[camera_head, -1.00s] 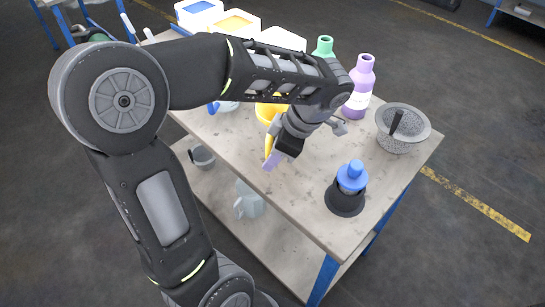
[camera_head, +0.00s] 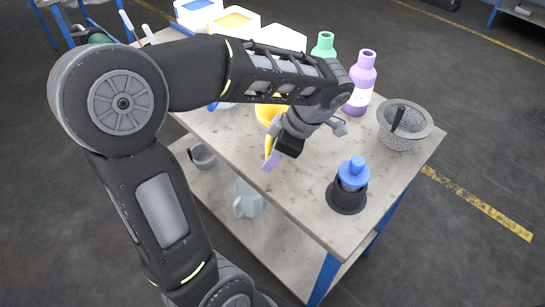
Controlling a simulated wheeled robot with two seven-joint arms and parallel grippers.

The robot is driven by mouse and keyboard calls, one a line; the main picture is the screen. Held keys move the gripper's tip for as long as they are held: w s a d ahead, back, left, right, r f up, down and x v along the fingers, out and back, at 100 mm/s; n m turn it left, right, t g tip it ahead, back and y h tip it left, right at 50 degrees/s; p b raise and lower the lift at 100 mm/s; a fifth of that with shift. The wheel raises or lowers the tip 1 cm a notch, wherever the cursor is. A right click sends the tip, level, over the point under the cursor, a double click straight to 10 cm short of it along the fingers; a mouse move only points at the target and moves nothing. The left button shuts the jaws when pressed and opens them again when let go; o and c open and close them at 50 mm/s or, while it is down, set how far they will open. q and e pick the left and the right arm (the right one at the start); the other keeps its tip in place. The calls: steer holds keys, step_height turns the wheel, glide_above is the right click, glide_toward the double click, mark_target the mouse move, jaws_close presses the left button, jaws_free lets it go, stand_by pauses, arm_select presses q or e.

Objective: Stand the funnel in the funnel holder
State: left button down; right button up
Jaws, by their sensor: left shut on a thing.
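A yellow piece, which looks like the funnel (camera_head: 267,112), shows beside and behind my left wrist, with its wide part up and a narrow yellow part lower down. My left gripper (camera_head: 273,160) is shut on it near the table's front edge; the wrist hides much of the hold. A black round stand (camera_head: 346,199), possibly the funnel holder, stands on the table to the right of the gripper, with a blue-topped piece (camera_head: 353,172) upright in it. My right gripper is not in view.
A speckled grey mortar (camera_head: 402,137) with a dark pestle stands at the right. A purple bottle (camera_head: 362,85) and a green bottle (camera_head: 323,46) stand behind my wrist. White bins (camera_head: 280,38) line the back left. A jug (camera_head: 249,200) sits on the lower shelf. The table between gripper and stand is clear.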

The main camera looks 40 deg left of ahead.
mark_target(272, 140)
arm_select(q)
steer(key=c, duration=1.3)
jaws_free()
steer(key=shift+r, duration=0.1)
steer(key=shift+r+p, duration=1.95)
steer(key=shift+r, duration=1.05)
steer(key=shift+r+p, duration=0.95)
